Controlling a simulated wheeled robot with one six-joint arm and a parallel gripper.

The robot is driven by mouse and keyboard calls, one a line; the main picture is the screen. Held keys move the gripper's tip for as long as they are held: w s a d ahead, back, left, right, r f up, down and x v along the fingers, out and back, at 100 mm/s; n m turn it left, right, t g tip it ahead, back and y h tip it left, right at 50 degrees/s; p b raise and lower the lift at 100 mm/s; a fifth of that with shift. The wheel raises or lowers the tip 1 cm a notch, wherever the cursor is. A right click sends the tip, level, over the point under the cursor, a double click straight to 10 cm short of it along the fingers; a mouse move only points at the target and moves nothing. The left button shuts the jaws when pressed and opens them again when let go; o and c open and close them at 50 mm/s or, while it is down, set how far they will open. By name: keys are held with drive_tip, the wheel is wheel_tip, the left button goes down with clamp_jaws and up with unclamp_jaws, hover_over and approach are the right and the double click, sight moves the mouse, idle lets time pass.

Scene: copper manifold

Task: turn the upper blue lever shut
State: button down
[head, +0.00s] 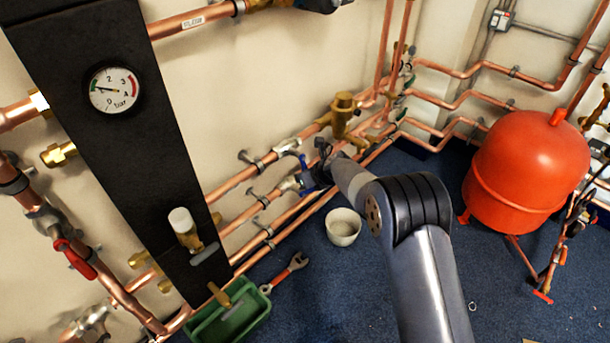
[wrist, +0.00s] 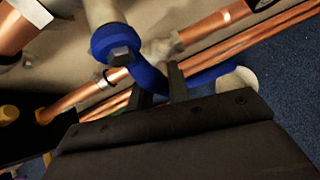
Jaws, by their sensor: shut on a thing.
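A blue lever (wrist: 150,78) on a blue valve hub with a bolt head (wrist: 123,54) fills the middle of the wrist view. It runs from the hub to the right, between the dark fingers of my gripper (wrist: 161,86), which are shut on it.
Copper pipes (head: 232,184) run along the wall around the valves. A black panel with a gauge (head: 114,90) stands left. On the blue floor are a white bowl (head: 343,227), a wrench (head: 286,272), a green bin (head: 243,325) and a red tank (head: 525,170).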

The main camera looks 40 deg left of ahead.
drive_tip(key=shift+s+f, duration=0.25)
drive_tip(key=c, duration=1.3)
unclamp_jaws()
drive_tip(key=shift+c, duration=0.2)
drive_tip(key=shift+r, duration=0.15)
drive_tip(key=shift+d+r, duration=0.2)
drive_tip(key=shift+r, duration=0.1)
drive_tip(key=p+v, duration=0.2)
drive_tip(key=v, duration=0.8)
drive_tip(key=b+x, duration=0.2)
drive_tip(key=x, duration=0.8)
drive_tip(key=shift+w+a+f, duration=0.1)
drive_tip(key=shift+a+f, duration=0.1)
drive_tip(key=shift+f, duration=0.15)
